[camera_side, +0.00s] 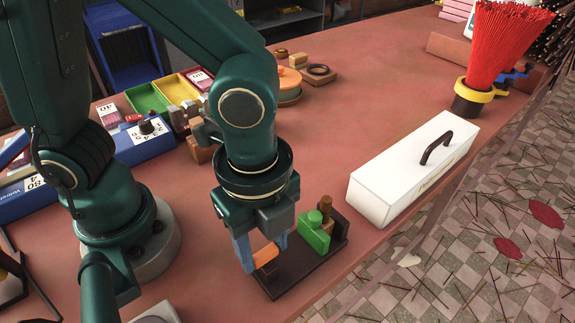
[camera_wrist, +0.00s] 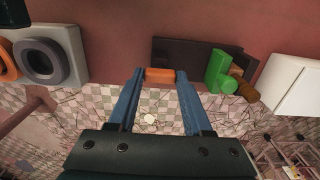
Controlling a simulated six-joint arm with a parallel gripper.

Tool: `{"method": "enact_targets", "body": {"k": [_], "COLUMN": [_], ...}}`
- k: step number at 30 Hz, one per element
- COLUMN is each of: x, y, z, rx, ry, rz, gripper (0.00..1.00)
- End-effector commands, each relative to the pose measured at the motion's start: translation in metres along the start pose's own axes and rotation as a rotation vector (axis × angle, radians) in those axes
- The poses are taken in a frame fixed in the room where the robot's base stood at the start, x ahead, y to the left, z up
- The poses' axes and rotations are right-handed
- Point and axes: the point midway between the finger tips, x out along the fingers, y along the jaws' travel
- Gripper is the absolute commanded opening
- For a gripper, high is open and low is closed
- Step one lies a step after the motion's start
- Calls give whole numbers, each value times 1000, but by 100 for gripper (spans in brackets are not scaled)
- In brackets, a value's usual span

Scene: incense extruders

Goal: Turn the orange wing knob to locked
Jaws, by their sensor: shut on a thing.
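The orange wing knob (camera_side: 265,256) sits at the near left end of a dark base plate (camera_side: 293,284). My gripper (camera_side: 262,258) points down over it, with one blue finger on each side. In the wrist view the orange knob (camera_wrist: 160,75) lies between the two fingertips (camera_wrist: 160,76), its long side spanning the gap. The gripper is shut on the knob. No lock marking can be read, and the fingers hide part of the knob in the side view.
On the same plate stand a green block with a round top (camera_side: 315,232) and a brown peg (camera_side: 326,206), close right of my gripper. A long white box (camera_side: 410,172) with a dark handle lies further right. The pink table's front edge is near the plate.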

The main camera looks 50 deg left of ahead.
Motion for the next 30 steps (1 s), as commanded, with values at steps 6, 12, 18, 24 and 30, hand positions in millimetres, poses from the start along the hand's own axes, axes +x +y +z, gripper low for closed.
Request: {"method": "enact_targets", "body": {"k": [6, 12, 18, 24, 30], "x": [-1, -1, -1, 0, -6], "y": [0, 0, 0, 0, -1], "z": [0, 0, 0, 0, -1], "rx": [18, 19, 19, 18, 17], "ry": [2, 2, 2, 1, 3], "rz": [-1, -1, -1, -1, -3], "gripper": [0, 0, 80, 80, 80]}}
